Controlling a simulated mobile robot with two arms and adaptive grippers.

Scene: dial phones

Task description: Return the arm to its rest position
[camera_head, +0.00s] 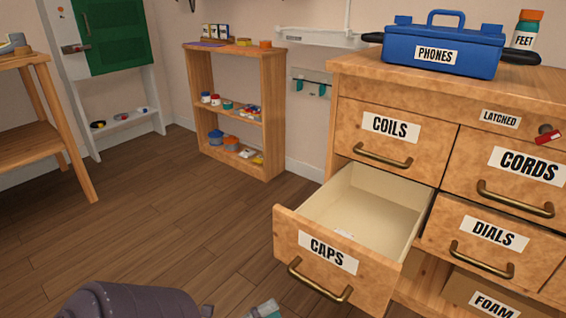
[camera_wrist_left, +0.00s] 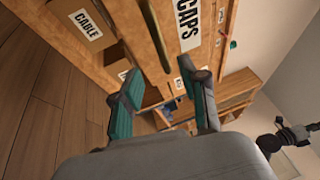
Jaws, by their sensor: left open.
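My left arm enters the head view at the bottom, and only a teal and grey piece of my left gripper (camera_head: 263,310) shows at the lower edge. In the left wrist view my left gripper (camera_wrist_left: 160,82) has its two teal-padded fingers apart with nothing between them. The gripper is below and in front of the drawer in the head view. Contact with the handle is not visible.
The wooden cabinet (camera_head: 345,93) holds shut COILS, CORDS and DIALS drawers. A blue PHONES toolbox (camera_head: 445,50) and a FEET bottle (camera_head: 526,30) stand on top. A shelf (camera_head: 271,118) stands behind, and a table (camera_head: 20,105) at left. The floor (camera_head: 150,215) between is clear.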

